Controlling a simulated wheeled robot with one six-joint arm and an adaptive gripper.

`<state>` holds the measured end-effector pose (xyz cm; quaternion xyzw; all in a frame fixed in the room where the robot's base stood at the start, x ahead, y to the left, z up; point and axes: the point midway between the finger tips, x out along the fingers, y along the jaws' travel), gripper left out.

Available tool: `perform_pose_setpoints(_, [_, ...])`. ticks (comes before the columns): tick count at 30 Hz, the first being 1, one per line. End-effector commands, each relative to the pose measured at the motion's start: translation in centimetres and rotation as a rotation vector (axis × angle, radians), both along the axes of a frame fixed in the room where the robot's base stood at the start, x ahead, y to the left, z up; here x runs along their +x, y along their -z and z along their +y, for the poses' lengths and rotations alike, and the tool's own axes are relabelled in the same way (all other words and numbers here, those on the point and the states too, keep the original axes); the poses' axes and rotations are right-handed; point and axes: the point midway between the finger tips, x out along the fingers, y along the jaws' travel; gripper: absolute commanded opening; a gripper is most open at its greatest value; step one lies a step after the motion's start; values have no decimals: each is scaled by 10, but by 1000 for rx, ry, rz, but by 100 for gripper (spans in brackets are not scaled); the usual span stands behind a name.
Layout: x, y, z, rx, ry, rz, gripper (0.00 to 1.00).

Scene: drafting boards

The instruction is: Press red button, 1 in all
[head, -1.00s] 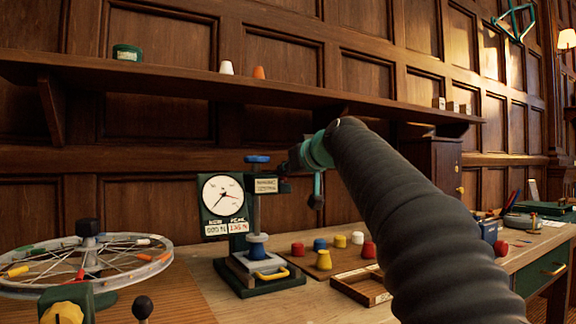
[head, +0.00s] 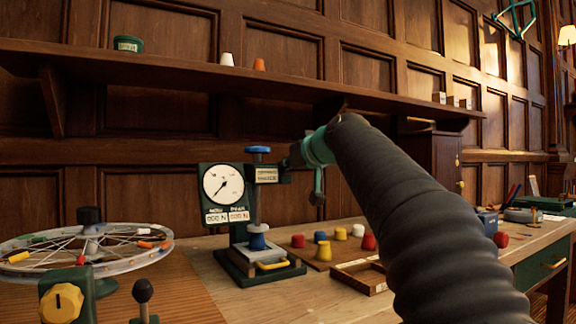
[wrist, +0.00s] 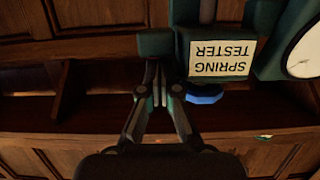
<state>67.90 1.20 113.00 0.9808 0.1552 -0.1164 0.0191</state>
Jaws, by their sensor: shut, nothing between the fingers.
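The spring tester is a dark green stand with a white dial (head: 223,184), a blue handwheel on top (head: 258,150) and a lower blue piece on its grey base (head: 258,238). Both number windows under the dial (head: 228,216) seem to read 000 N. My gripper (head: 289,163) is at the right side of the tester's head by its label. In the wrist view, which shows the tester upside down, my gripper (wrist: 158,80) is shut and empty, fingertips at a dark green block (wrist: 155,43) beside the label (wrist: 220,58). I cannot tell contact. No red button is clearly visible; my gripper may hide it.
A spoked wheel (head: 50,246) and a box with a yellow knob (head: 62,302) stand at left. Several coloured caps, one red (head: 369,242), stand right of the tester by a wooden tray (head: 350,276). A shelf (head: 190,72) runs above.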

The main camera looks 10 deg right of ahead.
Motion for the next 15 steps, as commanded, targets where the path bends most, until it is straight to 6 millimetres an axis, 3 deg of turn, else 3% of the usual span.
perform_pose_setpoints(1, [0, 10, -2, -3, -2, 22, 0])
perform_pose_setpoints(15, [-60, -14, -20, -1, 2, 3, 0])
